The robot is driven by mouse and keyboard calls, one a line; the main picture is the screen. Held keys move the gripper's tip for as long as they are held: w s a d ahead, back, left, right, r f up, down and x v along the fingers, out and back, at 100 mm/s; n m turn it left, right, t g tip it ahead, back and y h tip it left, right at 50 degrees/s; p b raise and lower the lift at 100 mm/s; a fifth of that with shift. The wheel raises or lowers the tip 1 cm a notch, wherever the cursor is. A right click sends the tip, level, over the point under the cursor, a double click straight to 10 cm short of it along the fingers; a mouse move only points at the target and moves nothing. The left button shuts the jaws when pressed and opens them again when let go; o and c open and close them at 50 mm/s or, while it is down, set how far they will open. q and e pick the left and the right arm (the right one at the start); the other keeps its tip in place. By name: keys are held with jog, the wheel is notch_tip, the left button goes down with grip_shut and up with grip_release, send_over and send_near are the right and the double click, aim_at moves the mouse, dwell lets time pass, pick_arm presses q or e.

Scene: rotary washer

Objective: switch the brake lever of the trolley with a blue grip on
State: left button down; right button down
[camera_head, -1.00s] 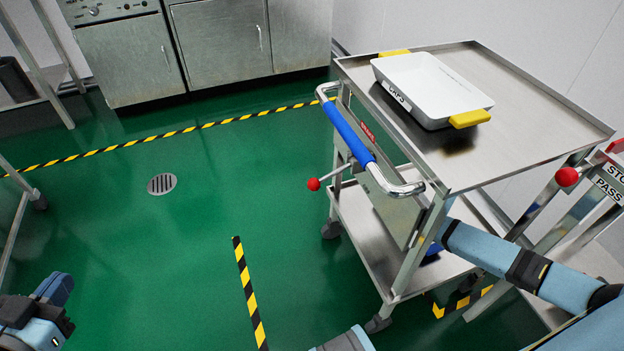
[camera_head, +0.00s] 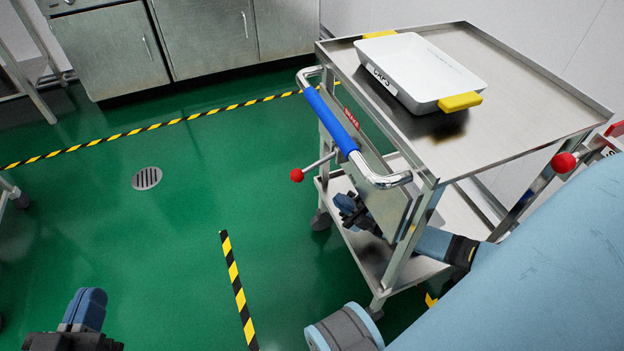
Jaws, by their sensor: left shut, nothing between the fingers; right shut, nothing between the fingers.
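The metal trolley (camera_head: 480,85) has a handle with a blue grip (camera_head: 331,118) on its left end. Its brake lever is a thin rod with a red ball knob (camera_head: 297,175), pointing left and slightly down from a metal panel (camera_head: 378,195) under the handle. My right gripper (camera_head: 350,210) is shut and empty, below and to the right of the knob, apart from it. My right arm comes in from the right and passes behind the panel, which hides part of it. My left gripper (camera_head: 88,305) is shut and empty, low at the left over the floor.
A white tray with yellow handles (camera_head: 425,70) sits on the trolley's top. Another red knob (camera_head: 563,162) stands at the right, partly behind my arm. Metal cabinets (camera_head: 200,45) line the back. The green floor (camera_head: 190,230) left of the trolley is clear.

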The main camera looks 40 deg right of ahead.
aim_at(310, 168)
pick_arm(q)
jog(key=shift+w+a+r+m+t+b, duration=0.25)
jog(key=shift+w+m+b, duration=0.25)
jog(key=shift+m+b, duration=0.3)
pick_arm(e)
jog(key=x, duration=1)
jog(key=shift+s, duration=0.1)
